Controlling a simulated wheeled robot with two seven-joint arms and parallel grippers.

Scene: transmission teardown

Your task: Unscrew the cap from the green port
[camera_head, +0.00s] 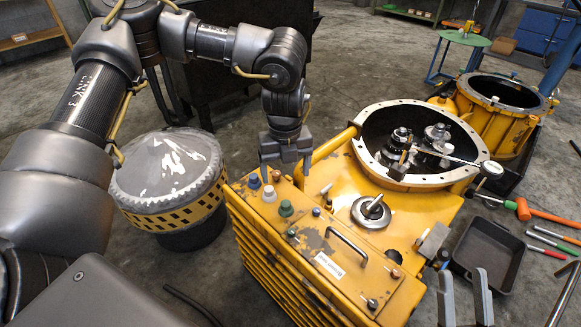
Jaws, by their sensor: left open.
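The yellow transmission housing (330,165) has a top panel with several small capped ports near its left corner. A green cap (286,208) sits there, with a smaller green fitting (292,231) in front of it. Which one is the green port is not labelled. A white cap (269,193), a blue cap (254,181) and a brown cap (276,176) sit behind it. My left gripper (286,168) points down, open and empty, above the far corner of the panel, behind the green cap.
The open bell housing (378,118) holds gears. A black tray (487,254) and hand tools lie on the floor at right. A striped drum (170,175) stands at left.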

